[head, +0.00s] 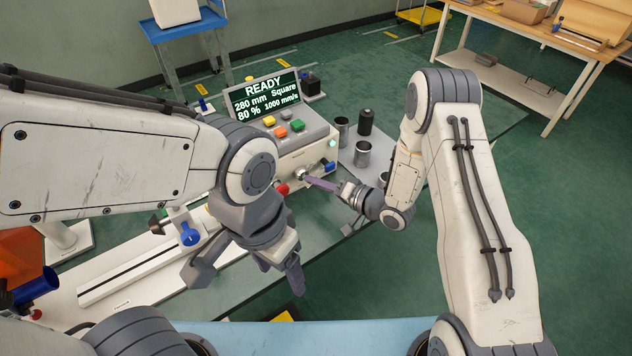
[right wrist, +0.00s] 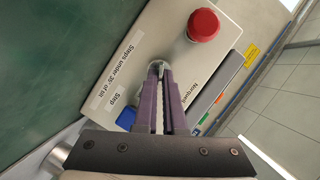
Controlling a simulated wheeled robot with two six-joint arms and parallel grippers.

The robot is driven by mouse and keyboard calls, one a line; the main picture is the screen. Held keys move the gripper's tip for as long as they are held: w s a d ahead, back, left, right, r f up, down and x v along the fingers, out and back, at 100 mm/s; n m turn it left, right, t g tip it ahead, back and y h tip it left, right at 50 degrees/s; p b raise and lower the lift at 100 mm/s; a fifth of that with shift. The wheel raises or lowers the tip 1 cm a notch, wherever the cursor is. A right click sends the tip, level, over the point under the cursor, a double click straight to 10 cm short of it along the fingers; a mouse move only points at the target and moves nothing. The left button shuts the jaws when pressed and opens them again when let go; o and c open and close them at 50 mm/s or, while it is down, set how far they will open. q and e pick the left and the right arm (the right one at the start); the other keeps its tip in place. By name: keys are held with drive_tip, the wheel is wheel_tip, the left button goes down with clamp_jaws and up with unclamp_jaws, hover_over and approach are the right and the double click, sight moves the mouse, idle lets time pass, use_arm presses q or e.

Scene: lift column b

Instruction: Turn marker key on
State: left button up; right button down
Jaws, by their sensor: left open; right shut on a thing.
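The marker's console (head: 305,150) stands at the middle of the bench, its screen (head: 264,95) lit with "READY", "280 mm Square", "80 %" and "1000 mm/s". The small metal key (head: 300,174) is on the console's front face, between a red button and a blue knob. My right gripper (head: 309,180) is shut on the key; the right wrist view shows its purple fingers (right wrist: 161,85) closed around the key (right wrist: 155,66). The fingers hide most of it, so I cannot tell its turn. My left gripper (head: 246,268) is open and empty above the bench front.
The red button (right wrist: 203,25) and blue knob (right wrist: 127,117) are close to my right fingers. A green lamp (head: 332,142) glows on the console. Metal cups (head: 362,154) and a black cylinder (head: 365,122) stand right of it. A white rail (head: 150,265) lies at the left.

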drive_tip(key=shift+w+d, duration=0.1)
idle(0.4)
drive_tip(key=c, duration=1)
unclamp_jaws()
drive_tip(key=b+v, duration=0.1)
drive_tip(key=v, duration=0.9)
drive_tip(key=shift+s+d, duration=0.15)
drive_tip(key=shift+s, duration=0.1)
